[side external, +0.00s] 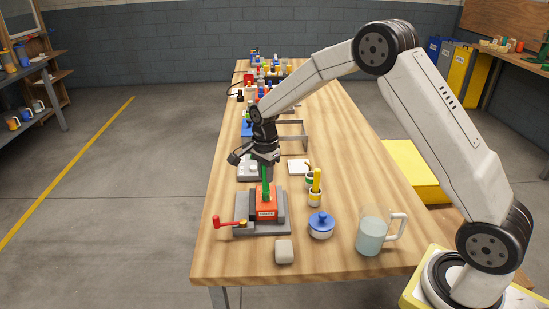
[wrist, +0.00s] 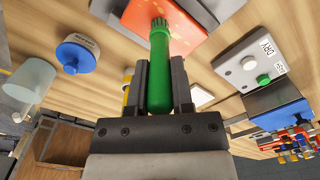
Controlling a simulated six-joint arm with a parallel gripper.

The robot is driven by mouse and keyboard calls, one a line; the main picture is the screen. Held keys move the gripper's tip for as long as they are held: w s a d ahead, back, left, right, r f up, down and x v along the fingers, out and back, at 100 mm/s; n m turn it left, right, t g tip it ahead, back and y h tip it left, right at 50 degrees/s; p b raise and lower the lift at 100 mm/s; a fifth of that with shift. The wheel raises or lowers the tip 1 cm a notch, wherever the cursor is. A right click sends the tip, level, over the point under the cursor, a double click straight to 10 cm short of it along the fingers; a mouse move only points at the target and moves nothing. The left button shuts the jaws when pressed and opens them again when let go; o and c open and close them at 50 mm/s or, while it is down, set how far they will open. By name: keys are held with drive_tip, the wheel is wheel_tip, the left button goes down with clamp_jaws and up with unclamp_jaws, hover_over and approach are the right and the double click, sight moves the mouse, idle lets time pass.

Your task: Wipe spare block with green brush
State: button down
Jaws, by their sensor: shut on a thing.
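My gripper (side external: 265,158) is shut on the green brush (side external: 266,184), which points down at the orange-red block (side external: 266,208). In the wrist view the brush's green handle (wrist: 159,95) stands between the two fingers of my gripper (wrist: 160,70), and its far end meets the speckled face of the orange-red block (wrist: 190,18). The brush's bristles are hidden, and I cannot tell whether they touch the block. The block has a white label too small to read and sits in a grey vise (side external: 244,227) with a red handle.
A pale block (side external: 284,250) lies in front of the vise. A blue-lidded jar (side external: 321,226), a clear pitcher (side external: 372,232) and a cup with a yellow-handled tool (side external: 315,195) stand to the right. A grey panel (wrist: 250,62) marked DRY is nearby. The table's left front corner is clear.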

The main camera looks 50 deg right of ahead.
drive_tip(key=shift+w+d, duration=1.85)
drive_tip(key=shift+d, duration=0.05)
wheel_tip(320, 180, up, 8)
drive_tip(key=shift+f, duration=0.15)
